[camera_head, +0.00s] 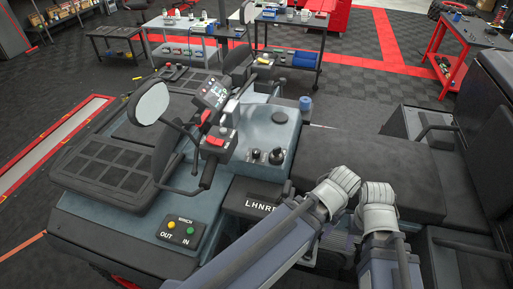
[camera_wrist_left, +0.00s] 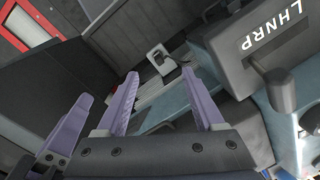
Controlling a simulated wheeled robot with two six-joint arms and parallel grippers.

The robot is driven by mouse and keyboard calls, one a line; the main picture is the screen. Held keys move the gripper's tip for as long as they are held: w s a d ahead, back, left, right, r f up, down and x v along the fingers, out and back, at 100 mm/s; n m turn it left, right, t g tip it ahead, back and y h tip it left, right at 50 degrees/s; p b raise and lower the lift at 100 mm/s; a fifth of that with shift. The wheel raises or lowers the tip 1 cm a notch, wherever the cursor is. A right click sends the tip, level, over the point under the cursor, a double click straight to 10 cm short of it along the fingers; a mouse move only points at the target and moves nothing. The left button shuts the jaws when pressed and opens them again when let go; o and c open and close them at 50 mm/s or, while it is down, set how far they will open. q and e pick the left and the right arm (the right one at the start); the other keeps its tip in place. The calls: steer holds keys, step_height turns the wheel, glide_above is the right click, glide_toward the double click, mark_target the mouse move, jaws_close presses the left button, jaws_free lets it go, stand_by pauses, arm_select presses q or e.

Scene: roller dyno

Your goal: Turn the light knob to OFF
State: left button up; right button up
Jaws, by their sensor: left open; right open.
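Two dark round knobs sit on the blue-grey console: a left knob (camera_head: 255,154) and a right knob (camera_head: 277,156). Their markings are too small to read, so I cannot tell which is the light knob or where it points. My left gripper (camera_wrist_left: 160,73) is open and empty in the left wrist view, beside the seat and the shifter. In the head view, my left wrist and my right gripper (camera_head: 375,192) are over the seat's front edge, to the right of and below the knobs, apart from them. The right fingertips are hard to make out.
The shifter panel marked LHNRP (camera_head: 258,204) and its lever (camera_head: 288,188) stand between my left arm and the knobs. Handlebar with red switches (camera_head: 215,142), mirror (camera_head: 152,103) and winch box (camera_head: 181,231) lie left.

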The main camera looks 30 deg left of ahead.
arm_select(q)
steer(key=w+a+r+n+p, duration=0.2)
steer(key=w+a+r+n, duration=0.1)
steer(key=a, duration=0.1)
steer(key=w+a+r+n+p, duration=0.3)
steer(key=a, duration=0.1)
steer(key=w+a+r+n+p, duration=0.2)
steer(key=w+a+r+p, duration=0.1)
steer(key=a, duration=0.1)
steer(key=shift+w+a+n+h, duration=0.3)
steer(key=shift+w+n+h, duration=0.05)
steer(key=shift+n+h, duration=0.05)
steer(key=w+a+r+n+p, duration=0.2)
steer(key=w+a+n, duration=0.2)
steer(key=a+n, duration=0.3)
steer(key=n+p, duration=0.2)
steer(key=n, duration=0.5)
glide_toward(256, 150)
steer(key=shift+s+a+b, duration=0.15)
steer(key=shift+s+b, duration=0.05)
steer(key=shift+b, duration=0.1)
steer(key=shift+f, duration=0.15)
step_height(256, 150, down, 8)
steer(key=b, duration=0.8)
steer(key=shift+r, duration=0.2)
